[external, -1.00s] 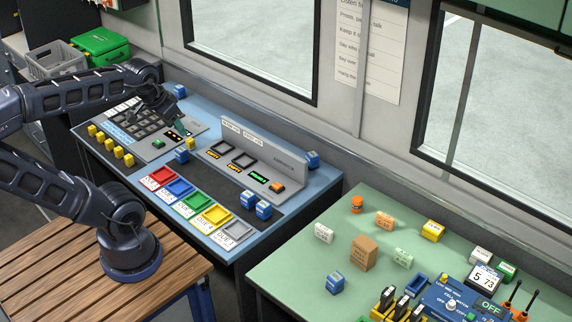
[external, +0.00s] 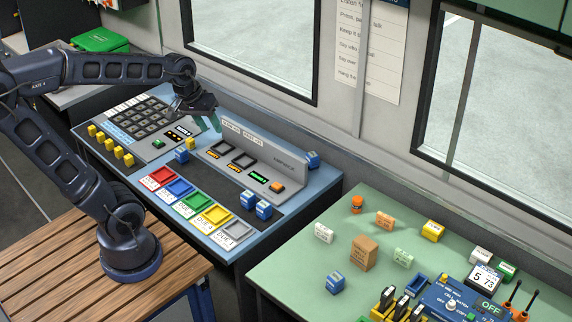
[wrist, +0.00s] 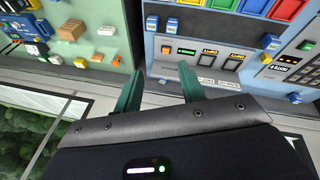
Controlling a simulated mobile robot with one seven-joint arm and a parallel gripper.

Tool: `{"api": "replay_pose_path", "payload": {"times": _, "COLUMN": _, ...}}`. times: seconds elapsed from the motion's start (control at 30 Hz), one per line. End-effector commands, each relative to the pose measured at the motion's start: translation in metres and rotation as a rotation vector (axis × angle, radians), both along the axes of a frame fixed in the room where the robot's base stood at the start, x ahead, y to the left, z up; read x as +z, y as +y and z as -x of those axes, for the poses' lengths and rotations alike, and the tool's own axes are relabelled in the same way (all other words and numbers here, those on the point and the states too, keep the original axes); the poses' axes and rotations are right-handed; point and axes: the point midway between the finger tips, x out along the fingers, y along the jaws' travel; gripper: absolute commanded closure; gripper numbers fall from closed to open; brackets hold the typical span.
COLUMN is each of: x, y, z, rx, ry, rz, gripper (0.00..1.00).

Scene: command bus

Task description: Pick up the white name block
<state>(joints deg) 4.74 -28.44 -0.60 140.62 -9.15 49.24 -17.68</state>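My gripper (external: 217,124) is above the back of the blue console desk, well left of the white block. In the wrist view its two green fingers (wrist: 160,80) are spread apart with nothing between them.
The green table (external: 290,280) also holds orange, yellow and pale green blocks and a blue device (external: 450,305). The console's upright grey panel (external: 265,155) is beside my gripper. A gap separates the desk and table. Windows and wall stand behind.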

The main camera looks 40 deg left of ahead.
Motion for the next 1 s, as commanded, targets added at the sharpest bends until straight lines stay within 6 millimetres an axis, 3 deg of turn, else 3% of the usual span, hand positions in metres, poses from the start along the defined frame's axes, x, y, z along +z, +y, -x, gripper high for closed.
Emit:
{"api": "replay_pose_path", "payload": {"times": 0.47, "x": -0.056, "y": -0.081, "z": -0.092, "rx": 0.348, "ry": 0.195, "rz": 0.229, "gripper": 0.60}}
{"api": "replay_pose_path", "payload": {"times": 0.77, "x": -0.110, "y": -0.136, "z": -0.137, "rx": 0.599, "ry": 0.336, "rz": 0.328, "gripper": 0.60}}
{"api": "replay_pose_path", "payload": {"times": 1.0, "x": -0.163, "y": -0.180, "z": -0.165, "rx": 0.815, "ry": 0.448, "rz": 0.380, "gripper": 0.60}}
